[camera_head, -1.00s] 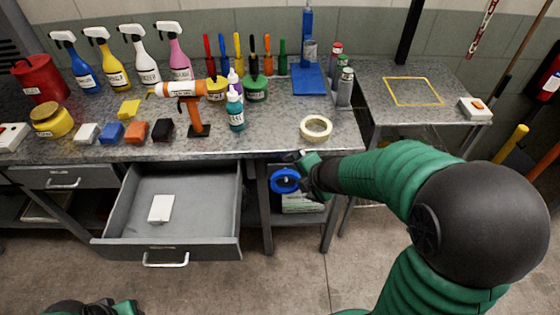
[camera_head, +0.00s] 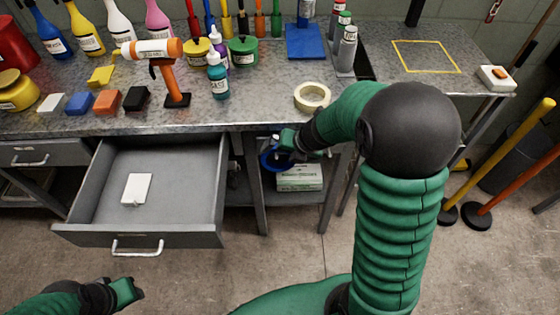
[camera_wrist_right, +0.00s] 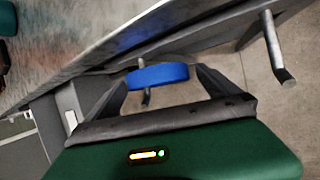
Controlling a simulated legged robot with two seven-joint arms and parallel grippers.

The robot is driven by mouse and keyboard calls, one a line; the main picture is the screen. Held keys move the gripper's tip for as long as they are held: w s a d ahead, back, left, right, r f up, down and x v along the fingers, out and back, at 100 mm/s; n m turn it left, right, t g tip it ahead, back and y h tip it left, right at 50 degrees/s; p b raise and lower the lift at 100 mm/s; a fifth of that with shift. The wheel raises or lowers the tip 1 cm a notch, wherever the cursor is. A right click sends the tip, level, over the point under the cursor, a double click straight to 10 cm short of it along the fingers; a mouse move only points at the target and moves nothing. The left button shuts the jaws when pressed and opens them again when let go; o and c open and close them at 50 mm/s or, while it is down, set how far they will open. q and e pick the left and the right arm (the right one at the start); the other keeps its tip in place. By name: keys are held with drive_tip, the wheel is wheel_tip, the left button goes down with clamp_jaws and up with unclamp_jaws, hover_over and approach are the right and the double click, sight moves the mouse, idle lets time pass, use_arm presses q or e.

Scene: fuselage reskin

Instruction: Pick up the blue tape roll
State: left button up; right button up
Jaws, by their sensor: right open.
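The blue tape roll (camera_wrist_right: 160,76) hangs on a metal peg under the bench's front edge in the right wrist view. In the head view the roll (camera_head: 267,161) is partly hidden behind my right gripper (camera_head: 284,146). My right gripper (camera_wrist_right: 163,74) is open, with one finger on each side of the roll. The roll lies between the fingertips; I cannot tell whether they touch it. My left gripper (camera_head: 128,292) is low at the left of the head view, away from the bench, and its jaws are not clear.
A cream tape roll (camera_head: 312,96) lies on the bench just above my right gripper. An open drawer (camera_head: 200,237) sticks out to the left. A second peg (camera_wrist_right: 272,45) is empty. A box (camera_head: 299,178) stands on the shelf below the roll.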

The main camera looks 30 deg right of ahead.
sight(277, 165)
drive_tip(key=f, duration=0.1)
drive_tip(key=w+a+f+b, duration=0.1)
drive_tip(key=w+f+b, duration=0.1)
drive_tip(key=shift+a+f, duration=0.4)
drive_tip(key=shift+w+a, duration=0.2)
drive_tip(key=shift+w, duration=0.05)
drive_tip(key=shift+r, duration=0.15)
drive_tip(key=shift+s+d, duration=0.1)
drive_tip(key=shift+d, duration=0.05)
drive_tip(key=shift+c, duration=0.4)
drive_tip(key=shift+d, duration=0.4)
drive_tip(key=c, duration=0.5)
drive_tip(key=shift+c, duration=1.2)
drive_tip(key=shift+a, duration=0.3)
drive_tip(key=c, duration=0.4)
use_arm(q)
drive_tip(key=f, duration=0.1)
drive_tip(key=a+f, duration=0.1)
drive_tip(key=f, duration=0.1)
drive_tip(key=shift+s+a, duration=0.1)
drive_tip(key=shift+a, duration=0.15)
